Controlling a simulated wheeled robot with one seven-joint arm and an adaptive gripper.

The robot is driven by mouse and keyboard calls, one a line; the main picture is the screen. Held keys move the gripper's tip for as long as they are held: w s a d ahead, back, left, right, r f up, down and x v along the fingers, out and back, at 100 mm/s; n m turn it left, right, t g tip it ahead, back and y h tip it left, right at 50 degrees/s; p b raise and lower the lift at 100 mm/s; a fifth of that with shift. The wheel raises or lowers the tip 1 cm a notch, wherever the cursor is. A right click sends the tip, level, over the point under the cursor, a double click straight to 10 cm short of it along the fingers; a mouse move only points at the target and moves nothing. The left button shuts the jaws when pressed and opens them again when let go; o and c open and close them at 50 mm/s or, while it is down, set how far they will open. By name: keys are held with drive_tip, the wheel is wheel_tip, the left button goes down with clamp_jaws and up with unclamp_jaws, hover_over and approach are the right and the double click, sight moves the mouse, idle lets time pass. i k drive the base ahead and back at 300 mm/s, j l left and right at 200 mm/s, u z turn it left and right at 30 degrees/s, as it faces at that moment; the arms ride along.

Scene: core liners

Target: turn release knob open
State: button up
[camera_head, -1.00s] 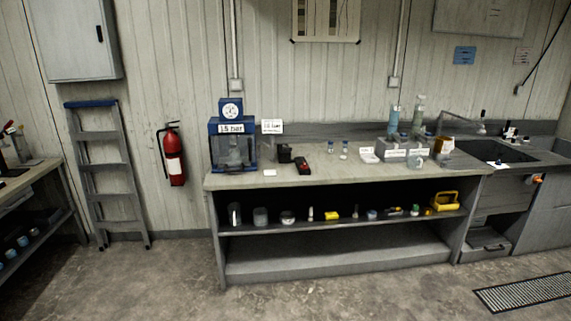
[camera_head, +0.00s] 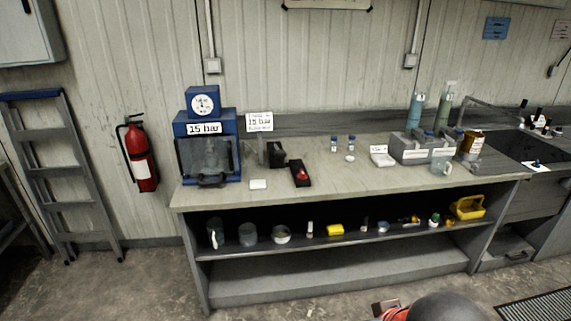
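A blue press-like device (camera_head: 228,128) stands at the left end of the workbench, with a round white dial gauge (camera_head: 203,104) on top and a "15 bar" label (camera_head: 204,128) below it. A dark, clear-fronted chamber holds a grey fitting (camera_head: 211,165) at its front. I cannot make out a release knob on it for sure. A black block with a red part (camera_head: 301,174) lies on the bench to its right. My gripper cannot be made out; only a dark rounded part, probably of my arm, shows at the bottom edge, well apart from the device.
The grey workbench (camera_head: 340,181) carries a "15 bar" sign (camera_head: 259,122), small bottles (camera_head: 351,143) and a grey holder (camera_head: 407,148). Cups and a yellow case (camera_head: 468,207) stand on its shelf. A fire extinguisher (camera_head: 139,155) and ladder (camera_head: 68,172) are at left. The floor before the bench is open.

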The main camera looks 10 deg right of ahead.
sight(301, 176)
drive_tip(key=i+j, duration=0.15)
drive_tip(key=i, duration=0.4)
drive_tip(key=i+j, duration=0.1)
drive_tip(key=i, duration=0.4)
drive_tip(key=i+j, duration=0.15)
drive_tip(key=i, duration=0.4)
drive_tip(key=i+j, duration=0.15)
drive_tip(key=i, duration=0.4)
drive_tip(key=l+z, duration=0.05)
